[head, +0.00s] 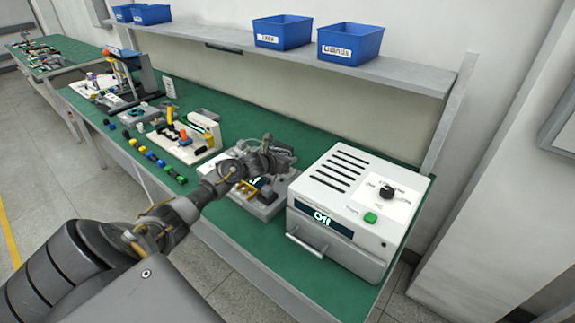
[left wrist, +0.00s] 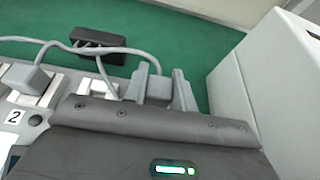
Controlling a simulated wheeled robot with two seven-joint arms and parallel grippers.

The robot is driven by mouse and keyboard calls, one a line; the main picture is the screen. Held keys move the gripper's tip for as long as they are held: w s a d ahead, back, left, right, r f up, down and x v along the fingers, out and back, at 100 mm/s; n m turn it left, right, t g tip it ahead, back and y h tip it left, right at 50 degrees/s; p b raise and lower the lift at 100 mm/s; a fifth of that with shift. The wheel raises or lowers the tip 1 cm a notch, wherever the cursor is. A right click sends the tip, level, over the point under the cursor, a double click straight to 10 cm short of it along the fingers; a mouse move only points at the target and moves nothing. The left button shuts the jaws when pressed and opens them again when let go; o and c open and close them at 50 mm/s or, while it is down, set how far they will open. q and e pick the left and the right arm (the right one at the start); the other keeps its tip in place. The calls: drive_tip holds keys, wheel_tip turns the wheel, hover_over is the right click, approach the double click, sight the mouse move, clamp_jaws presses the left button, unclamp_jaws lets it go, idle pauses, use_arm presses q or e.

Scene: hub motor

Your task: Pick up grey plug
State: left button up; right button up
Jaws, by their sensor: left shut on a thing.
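My left gripper (head: 280,158) reaches over the grey fixture (head: 262,205) beside the white box. In the left wrist view its two fingers (left wrist: 160,88) are shut on a grey plug (left wrist: 158,88), with a grey cable leading from it to the left. The plug's lower end is hidden by my gripper body, so I cannot tell whether it sits in a socket. A second grey cable end (left wrist: 25,78) is at the left of that view, by the label "2". My right gripper is not in view.
A white box (head: 345,200) with a dial and green button stands close right of my gripper. A black block (left wrist: 98,45) lies behind the fixture on the green bench top (head: 300,130). Other fixtures (head: 185,140) and small coloured parts are to the left. Blue bins (head: 350,43) stand on the shelf.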

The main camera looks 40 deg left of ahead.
use_arm(q)
drive_tip(key=s+d+r+b, duration=0.2)
drive_tip(key=s+d+r, duration=0.6)
drive_tip(key=s+r, duration=0.2)
drive_tip(key=shift+s+d+r, duration=0.15)
drive_tip(key=shift+s+r, duration=0.1)
drive_tip(key=shift+s, duration=0.4)
